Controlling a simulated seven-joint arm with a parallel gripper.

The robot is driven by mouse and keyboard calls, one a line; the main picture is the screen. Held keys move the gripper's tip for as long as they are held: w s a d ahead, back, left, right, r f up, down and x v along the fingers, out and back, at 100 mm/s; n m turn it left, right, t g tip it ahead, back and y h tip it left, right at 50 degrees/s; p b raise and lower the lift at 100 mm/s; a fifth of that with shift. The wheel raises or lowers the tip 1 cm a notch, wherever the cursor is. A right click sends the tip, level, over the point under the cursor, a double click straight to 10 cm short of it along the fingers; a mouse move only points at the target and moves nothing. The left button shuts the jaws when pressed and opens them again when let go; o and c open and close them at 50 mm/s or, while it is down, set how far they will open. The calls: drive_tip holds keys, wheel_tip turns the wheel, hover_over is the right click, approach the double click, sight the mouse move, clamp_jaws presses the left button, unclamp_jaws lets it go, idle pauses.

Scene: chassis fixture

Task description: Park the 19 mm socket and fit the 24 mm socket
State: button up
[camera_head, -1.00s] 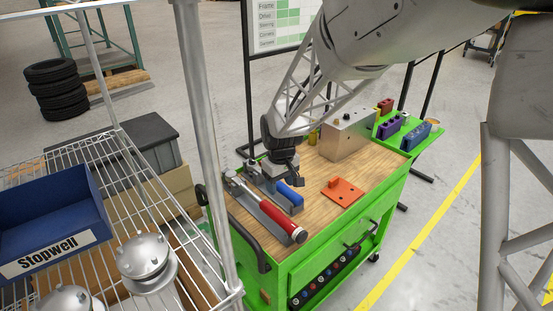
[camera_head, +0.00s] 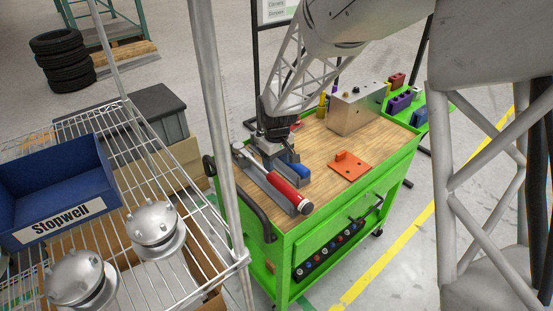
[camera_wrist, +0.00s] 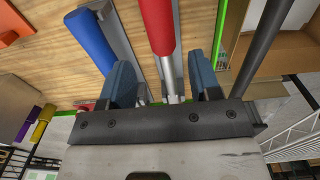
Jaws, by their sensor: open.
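A red-handled wrench (camera_head: 285,187) lies in a grey cradle on the wooden cart top. A blue-handled tool (camera_head: 299,171) lies beside it, partly hidden by my gripper. My gripper (camera_head: 279,153) is low at the far end of these tools. In the wrist view my gripper (camera_wrist: 163,82) is open, and the red-handled wrench (camera_wrist: 158,25) has its silver shaft between the two blue-grey fingers in the picture. I cannot tell whether they touch. A dark rail of several coloured-ended pieces (camera_head: 326,252) sits in the cart's lower part. I cannot read socket sizes.
An orange block (camera_head: 348,165) and a metal box (camera_head: 357,109) stand on the cart top. Purple (camera_head: 400,102) and blue (camera_head: 414,117) blocks sit on the side shelf. A wire rack (camera_head: 200,235) with a blue bin (camera_head: 52,202) stands at left. Wood in front of the orange block is clear.

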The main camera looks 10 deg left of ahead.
sight(276, 177)
drive_tip(key=shift+f, duration=4.65)
clamp_jaws()
drive_tip(key=shift+r, duration=0.2)
drive_tip(key=shift+r, duration=3.35)
drive_tip(key=shift+w+d, duration=0.1)
drive_tip(key=shift+w, duration=0.05)
